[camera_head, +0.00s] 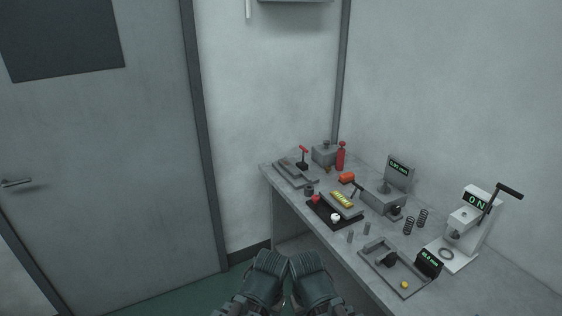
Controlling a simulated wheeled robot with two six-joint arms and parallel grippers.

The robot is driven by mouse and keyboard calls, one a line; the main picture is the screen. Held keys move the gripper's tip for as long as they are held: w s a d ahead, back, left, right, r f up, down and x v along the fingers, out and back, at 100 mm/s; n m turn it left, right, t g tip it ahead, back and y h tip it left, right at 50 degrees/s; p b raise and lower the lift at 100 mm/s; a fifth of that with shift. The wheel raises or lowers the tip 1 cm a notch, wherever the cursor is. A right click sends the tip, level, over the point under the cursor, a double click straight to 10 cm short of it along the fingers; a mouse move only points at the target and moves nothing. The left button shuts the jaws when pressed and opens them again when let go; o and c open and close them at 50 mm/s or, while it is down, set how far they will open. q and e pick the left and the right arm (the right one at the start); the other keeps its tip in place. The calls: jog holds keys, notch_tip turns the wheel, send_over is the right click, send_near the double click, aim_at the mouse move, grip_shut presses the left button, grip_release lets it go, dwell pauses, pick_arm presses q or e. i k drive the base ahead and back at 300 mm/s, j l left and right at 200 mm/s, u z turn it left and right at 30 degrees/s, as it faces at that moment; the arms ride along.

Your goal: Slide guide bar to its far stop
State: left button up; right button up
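No part is clearly marked as the guide bar. A shallow grey tray-like fixture (372,249) at the front of the bench holds a black block or knob (388,260) and a small yellow piece (404,285). A small display (429,263) with green digits stands at its right end. Another flat grey fixture (290,174) with a red-topped upright handle (303,151) lies at the far left. My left gripper (266,268) and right gripper (307,267) appear as dark ribbed shapes side by side at the bottom centre, away from the bench; their fingers are not clear.
The bench (330,238) also bears a black mat (320,211), a grey machine with a display (399,173), two dark springs (408,225), a red bottle (340,156) and a white lever press (467,226) displaying ON. A closed door (110,170) stands left; green floor is free.

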aim_at(288, 166)
jog(key=i+j, duration=0.2)
jog(key=i, duration=0.3)
jog(key=i+j, duration=0.25)
jog(key=i, duration=0.3)
jog(key=i+j, duration=0.2)
jog(key=i, duration=0.3)
jog(key=i+j+z, duration=0.1)
jog(key=i+j, duration=0.15)
jog(key=i, duration=0.25)
jog(key=i+j, duration=0.25)
jog(key=i, duration=0.3)
